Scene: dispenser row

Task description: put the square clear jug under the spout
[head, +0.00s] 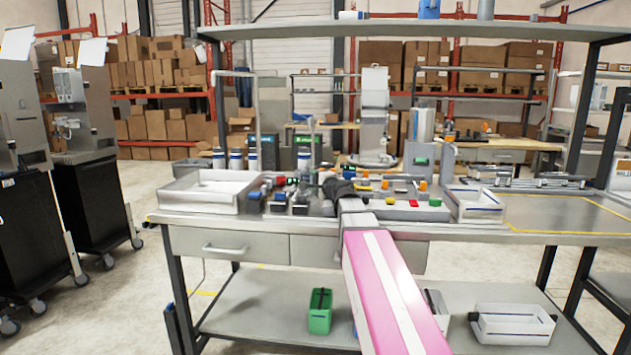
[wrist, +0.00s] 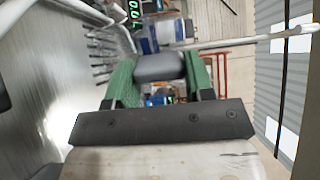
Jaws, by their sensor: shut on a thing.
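My gripper (wrist: 158,75) has green fingers in the wrist view. It is shut on a dark grey rounded piece (wrist: 160,68), which could be a handle. I cannot make out the square clear jug's walls in either view. In the head view my dark gripper (head: 338,188) is over the middle of the bench, partly behind my pink arm. A thin upright pipe (head: 311,133) stands behind the bench clutter beside dark units with green displays (head: 308,150). I cannot tell for sure which pipe is the spout. A green display (wrist: 134,10) also shows in the wrist view, turned sideways.
The bench (head: 470,238) holds a white tray (head: 205,205) at left, many small coloured parts in the middle, and a white bin (head: 476,208) at right. An overhead shelf (head: 420,31) spans above. The yellow-marked right end (head: 570,212) looks clear.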

